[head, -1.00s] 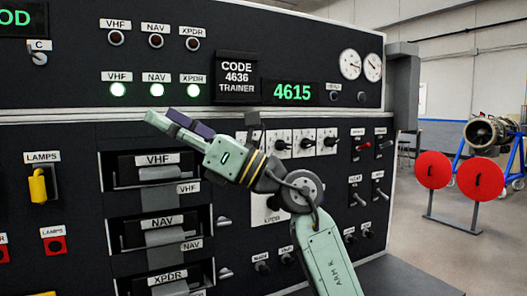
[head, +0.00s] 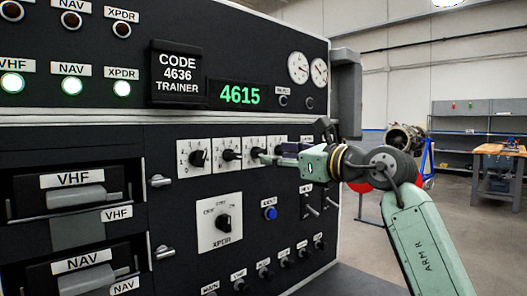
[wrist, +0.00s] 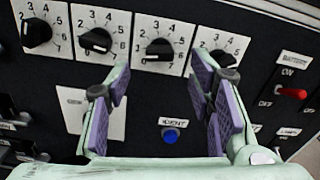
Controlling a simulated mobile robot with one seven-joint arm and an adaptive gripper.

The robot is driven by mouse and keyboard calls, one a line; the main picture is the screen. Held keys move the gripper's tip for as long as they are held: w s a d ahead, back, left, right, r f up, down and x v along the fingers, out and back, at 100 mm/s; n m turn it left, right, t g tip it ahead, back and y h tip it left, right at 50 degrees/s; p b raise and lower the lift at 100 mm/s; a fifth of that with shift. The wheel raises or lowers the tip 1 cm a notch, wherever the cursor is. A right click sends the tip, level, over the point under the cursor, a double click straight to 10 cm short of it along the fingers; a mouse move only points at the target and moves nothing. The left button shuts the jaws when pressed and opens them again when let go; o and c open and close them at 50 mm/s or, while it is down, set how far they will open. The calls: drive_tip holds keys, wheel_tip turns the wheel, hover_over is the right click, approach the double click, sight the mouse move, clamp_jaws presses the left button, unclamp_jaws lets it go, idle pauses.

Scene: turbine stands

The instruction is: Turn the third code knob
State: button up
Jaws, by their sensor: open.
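The third code knob (head: 257,153) is a black knob on a white numbered plate in a row of similar knobs. In the wrist view the third knob (wrist: 159,48) lies ahead, between the two fingers. My gripper (head: 268,158) reaches in from the right at the row, its tips close to the third knob and partly covering the fourth. In the wrist view my gripper (wrist: 162,75) is open with purple pads, and nothing is between them. I cannot tell whether the tips touch the panel. The green display (head: 240,95) reads 4615; the placard (head: 178,73) reads CODE 4636 TRAINER.
The first knob (wrist: 37,33) and second knob (wrist: 97,40) sit left of the third, the fourth knob (wrist: 222,58) right. Below are an XPDR knob (head: 223,222) and blue IDENT button (head: 270,213). A red-tipped BATTERY switch (wrist: 291,92) is at the right.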

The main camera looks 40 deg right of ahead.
sight(259, 153)
drive_tip(key=shift+w+a+p, duration=0.2)
drive_tip(key=shift+w+p, duration=0.3)
drive_tip(key=shift+w, duration=2.25)
drive_tip(key=shift+c, duration=0.5)
clamp_jaws()
